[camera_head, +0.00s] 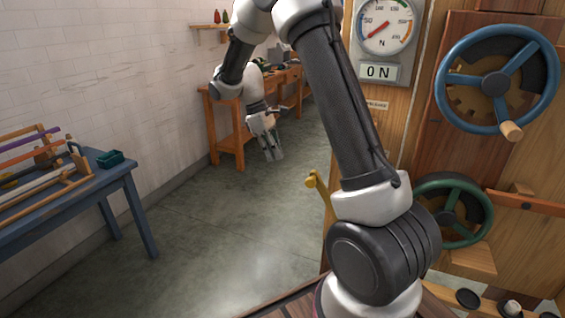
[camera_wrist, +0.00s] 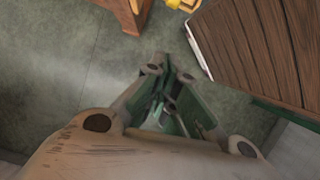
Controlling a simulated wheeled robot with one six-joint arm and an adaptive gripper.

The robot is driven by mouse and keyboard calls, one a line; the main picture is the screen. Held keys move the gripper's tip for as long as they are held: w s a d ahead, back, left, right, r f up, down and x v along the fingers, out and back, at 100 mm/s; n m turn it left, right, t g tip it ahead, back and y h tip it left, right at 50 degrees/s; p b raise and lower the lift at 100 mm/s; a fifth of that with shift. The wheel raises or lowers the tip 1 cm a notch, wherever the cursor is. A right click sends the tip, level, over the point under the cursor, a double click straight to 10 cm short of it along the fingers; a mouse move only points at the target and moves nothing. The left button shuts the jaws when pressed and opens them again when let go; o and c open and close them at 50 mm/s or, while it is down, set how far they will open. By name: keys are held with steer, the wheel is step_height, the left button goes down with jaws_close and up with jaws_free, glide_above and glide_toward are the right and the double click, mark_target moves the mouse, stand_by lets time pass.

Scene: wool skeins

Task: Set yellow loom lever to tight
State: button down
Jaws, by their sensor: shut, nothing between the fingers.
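The yellow lever (camera_head: 318,185) is on the left edge of the wooden loom frame in the head view. Its round knob is at the upper left end, and its lower part is partly hidden by my arm. My gripper (camera_head: 272,156) hangs in the air left of the lever, apart from it, pointing down. In the wrist view my gripper (camera_wrist: 172,62) is shut and empty. A yellow part (camera_wrist: 183,4), cut off by the top edge, shows beyond the fingers; I cannot tell whether it is the lever.
A dial gauge (camera_head: 386,25) hangs above a display (camera_head: 380,72) reading 0 N. A blue handwheel (camera_head: 497,80) and a green handwheel (camera_head: 440,212) are at right. A blue table (camera_head: 118,165) stands left, a wooden workbench (camera_head: 226,130) behind. The floor between is clear.

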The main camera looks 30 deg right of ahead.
mark_target(314, 181)
steer(key=s+d+f, duration=0.4)
steer(key=s+f, duration=0.1)
steer(key=f, duration=0.2)
steer(key=shift+d+f, duration=0.35)
steer(key=shift+d, duration=0.05)
steer(key=shift+s, duration=0.1)
steer(key=shift+t+y, duration=0.4)
steer(key=shift+t, duration=0.2)
steer(key=s+d+r, duration=0.3)
steer(key=shift+s+r, duration=0.2)
steer(key=shift+s, duration=0.1)
steer(key=shift+s+d+r, duration=0.2)
steer(key=shift+s, duration=0.2)
